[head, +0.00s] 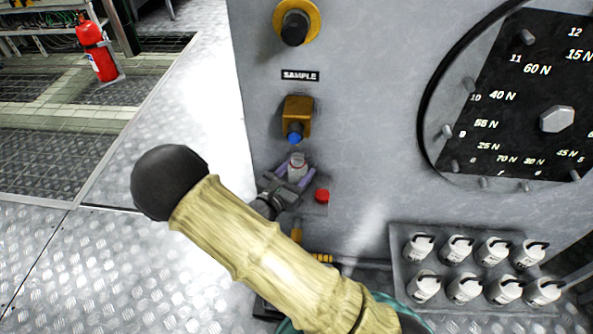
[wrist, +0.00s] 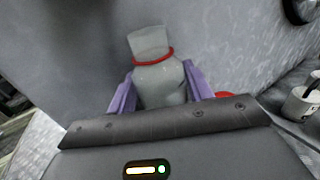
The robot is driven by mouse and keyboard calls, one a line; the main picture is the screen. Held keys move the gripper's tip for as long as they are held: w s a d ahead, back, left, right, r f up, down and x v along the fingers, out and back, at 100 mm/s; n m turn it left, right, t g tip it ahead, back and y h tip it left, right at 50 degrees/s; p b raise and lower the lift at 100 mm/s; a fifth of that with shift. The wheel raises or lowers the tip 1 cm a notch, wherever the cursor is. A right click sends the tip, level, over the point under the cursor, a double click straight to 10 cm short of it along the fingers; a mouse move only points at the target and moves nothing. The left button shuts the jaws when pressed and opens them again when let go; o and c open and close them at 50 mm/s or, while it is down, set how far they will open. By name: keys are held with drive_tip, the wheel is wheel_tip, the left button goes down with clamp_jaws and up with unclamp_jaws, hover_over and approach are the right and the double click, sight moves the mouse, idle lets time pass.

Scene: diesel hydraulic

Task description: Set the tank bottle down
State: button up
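The tank bottle (head: 297,167) is a small, clear-grey bottle with a pale cap and a red ring at its neck. In the head view it stands roughly upright just below the blue-tipped sample outlet (head: 295,130). The wrist view shows the bottle (wrist: 160,85) close up, tilted slightly in the picture. My gripper (head: 295,174) has its purple fingers closed on both sides of the bottle, and they also show in the wrist view (wrist: 159,80). The bottle's base is hidden behind the gripper, so I cannot tell what is beneath it.
A red button (head: 322,196) is on the grey panel right of the gripper. Several white lidded bottles (head: 463,288) sit in a rack at lower right, below a large black dial (head: 520,95). A fire extinguisher (head: 97,52) stands far left. Metal floor (head: 110,270) is clear at left.

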drive_tip(key=o, duration=0.3)
drive_tip(key=shift+r, duration=0.15)
drive_tip(key=shift+s+a, duration=0.2)
drive_tip(key=p+v, duration=0.3)
drive_tip(key=v, duration=0.8)
drive_tip(key=shift+s+a, duration=0.2)
drive_tip(key=shift+d, duration=0.1)
